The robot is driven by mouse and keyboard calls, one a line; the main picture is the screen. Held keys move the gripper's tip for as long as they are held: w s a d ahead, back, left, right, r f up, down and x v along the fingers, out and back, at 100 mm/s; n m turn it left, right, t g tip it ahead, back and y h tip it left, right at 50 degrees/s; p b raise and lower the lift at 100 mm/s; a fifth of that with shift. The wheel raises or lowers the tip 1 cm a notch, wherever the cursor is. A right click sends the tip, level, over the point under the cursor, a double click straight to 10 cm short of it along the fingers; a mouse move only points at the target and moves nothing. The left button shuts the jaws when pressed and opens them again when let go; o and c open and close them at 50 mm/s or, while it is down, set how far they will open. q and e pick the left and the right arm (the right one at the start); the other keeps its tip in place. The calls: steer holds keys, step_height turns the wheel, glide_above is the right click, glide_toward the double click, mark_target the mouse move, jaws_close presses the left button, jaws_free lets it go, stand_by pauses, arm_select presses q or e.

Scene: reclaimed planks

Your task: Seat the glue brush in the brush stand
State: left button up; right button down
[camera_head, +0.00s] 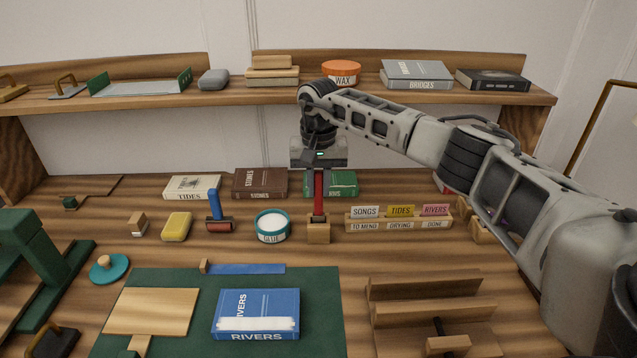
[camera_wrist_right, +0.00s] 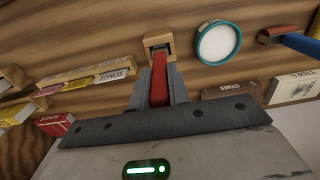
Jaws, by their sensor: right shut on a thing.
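The glue brush with a red handle (camera_head: 319,196) stands upright, straight over the small wooden brush stand (camera_head: 319,234). Its lower end meets the top of the stand, and I cannot tell how deep it sits. My right gripper (camera_head: 318,172) is shut on the upper part of the red handle, reaching down from above. In the right wrist view the red handle (camera_wrist_right: 159,80) runs between the fingers (camera_wrist_right: 160,98) toward the stand (camera_wrist_right: 157,42). The bristles are hidden. My left gripper is not in view.
A teal glue pot (camera_head: 272,229) stands left of the stand, with a blue-handled roller (camera_head: 215,212) beyond it. A wooden card holder (camera_head: 398,221) is close on the right. Books (camera_head: 331,184) lie behind. A green mat (camera_head: 180,284) with a blue book (camera_head: 257,312) is in front.

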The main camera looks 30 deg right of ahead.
steer(key=shift+f+b, duration=0.55)
steer(key=shift+f, duration=0.4)
steer(key=c, duration=1.3)
jaws_free()
steer(key=shift+o, duration=0.2)
step_height(320, 180, up, 16)
